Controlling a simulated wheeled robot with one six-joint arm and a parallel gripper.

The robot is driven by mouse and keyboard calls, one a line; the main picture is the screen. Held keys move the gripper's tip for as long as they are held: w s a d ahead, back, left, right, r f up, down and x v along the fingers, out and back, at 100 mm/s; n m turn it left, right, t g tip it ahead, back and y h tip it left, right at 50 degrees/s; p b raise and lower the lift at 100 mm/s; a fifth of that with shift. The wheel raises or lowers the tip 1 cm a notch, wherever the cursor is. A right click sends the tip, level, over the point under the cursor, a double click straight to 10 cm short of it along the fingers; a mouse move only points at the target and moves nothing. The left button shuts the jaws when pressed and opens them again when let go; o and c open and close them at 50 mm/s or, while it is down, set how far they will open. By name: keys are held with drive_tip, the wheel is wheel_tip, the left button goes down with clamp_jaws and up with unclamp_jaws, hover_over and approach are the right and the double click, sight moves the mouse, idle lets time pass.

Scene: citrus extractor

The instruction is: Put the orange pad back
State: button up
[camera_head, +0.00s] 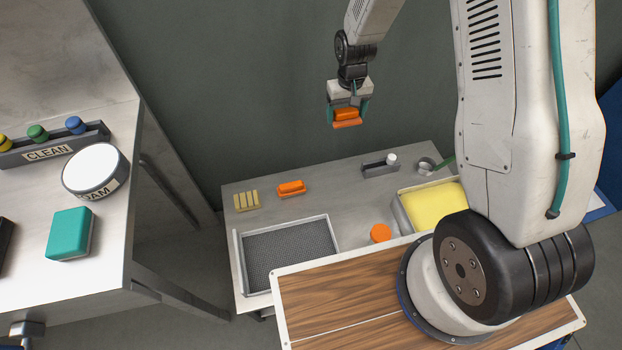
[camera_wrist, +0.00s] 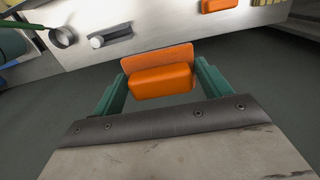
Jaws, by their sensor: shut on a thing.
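My gripper (camera_wrist: 155,88) is shut on an orange pad (camera_wrist: 160,80), which has a thick block and a thin flat plate. In the head view my gripper (camera_head: 347,113) holds the pad (camera_head: 346,115) in the air above the back of the low metal table (camera_head: 330,190). A second orange block (camera_head: 291,188) lies on that table beside a yellow slotted piece (camera_head: 246,201). The second block also shows at the top edge of the wrist view (camera_wrist: 218,4). I cannot tell from the frames which spot belongs to the held pad.
The low table also bears a mesh tray (camera_head: 285,255), an orange round thing (camera_head: 380,233), a yellow-filled tray (camera_head: 435,205), a small holder with a white knob (camera_head: 380,166) and a metal ring (camera_head: 426,166). A taller bench with a teal block (camera_head: 70,234) stands at left.

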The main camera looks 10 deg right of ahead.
drive_tip(key=s+a+f, duration=0.1)
drive_tip(key=s+f, duration=0.5)
drive_tip(key=f, duration=0.2)
drive_tip(key=s+a+f, duration=0.2)
drive_tip(key=s+f, duration=0.4)
drive_tip(key=f, duration=0.2)
drive_tip(key=s+a+f, duration=0.1)
drive_tip(key=s+f, duration=0.5)
drive_tip(key=f, duration=0.2)
drive_tip(key=shift+a, duration=0.35)
drive_tip(key=shift+f, duration=0.3)
hover_over(332, 184)
drive_tip(key=shift+s+f, duration=0.15)
drive_tip(key=shift+f, duration=2.3)
drive_tip(key=shift+f, duration=0.1)
drive_tip(key=o, duration=0.7)
drive_tip(key=shift+o, duration=0.9)
